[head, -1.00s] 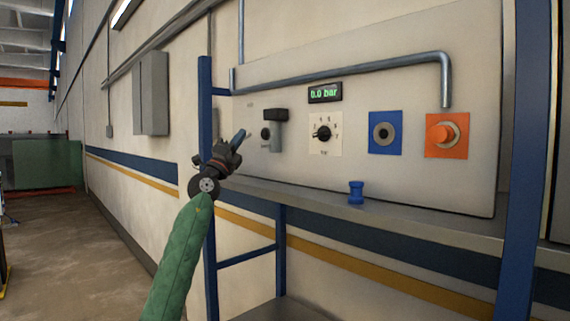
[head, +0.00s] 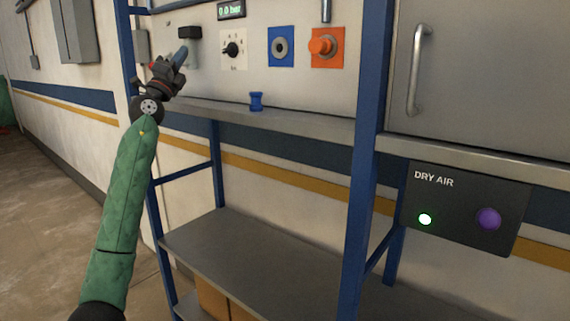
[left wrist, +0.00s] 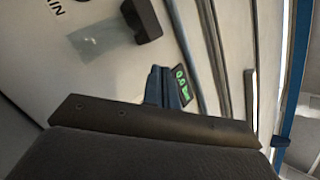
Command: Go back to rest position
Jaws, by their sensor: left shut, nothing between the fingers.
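My left gripper (head: 182,52) is raised in front of the control panel, with its green-sleeved arm coming up from below. Its fingers are shut and empty. In the head view the fingertips appear just below the black handle (head: 189,32). In the left wrist view the blue-grey fingers (left wrist: 164,88) point at the panel, near the black handle (left wrist: 142,20) and the green-lit display (left wrist: 181,84). I cannot tell the exact gap to the panel. My right gripper is not in view.
The panel carries a display (head: 231,10), a dial (head: 233,49), a blue plate (head: 281,46) and an orange knob (head: 323,46). A blue spool-like piece (head: 256,101) stands on the shelf (head: 300,121). A dry air box (head: 465,208) hangs at right. Open floor (head: 50,210) lies left.

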